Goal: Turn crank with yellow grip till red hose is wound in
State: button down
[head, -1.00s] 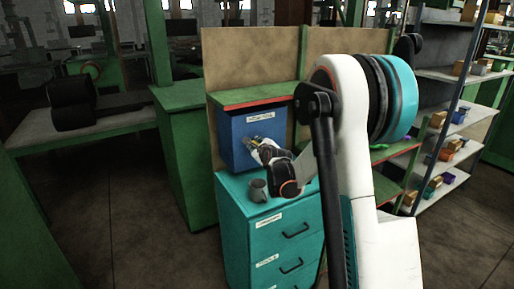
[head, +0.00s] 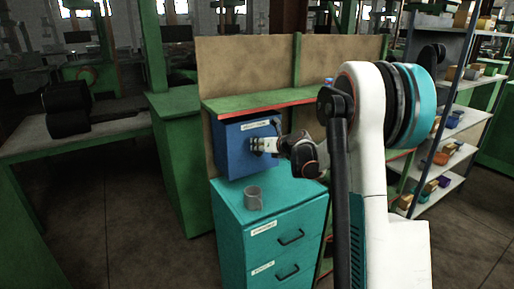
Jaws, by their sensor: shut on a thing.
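A blue box (head: 232,152) with a white label stands on the teal drawer cabinet, under a green shelf. My gripper (head: 256,145) is at the front face of this box, just below the label, with its fingers shut. The crank and its yellow grip do not show clearly; my fingers and wrist cover that spot, and the grip is most likely between the fingers. I cannot make out the red hose for sure. A thin red strip runs along the front edge of the green shelf.
A grey mug (head: 253,198) stands on the teal cabinet (head: 232,210), below my gripper. The green shelf (head: 235,104) is close above the box. My arm covers much of the right side. Storage racks (head: 462,110) stand at the right and a workbench (head: 30,143) at the left.

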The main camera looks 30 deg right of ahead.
jog(key=shift+d+m+y, duration=0.7)
jog(key=shift+m, duration=0.2)
jog(key=c, duration=1.4)
grip_release()
jog(key=shift+o, duration=0.2)
jog(key=v, duration=1.2)
jog(key=shift+f, duration=0.2)
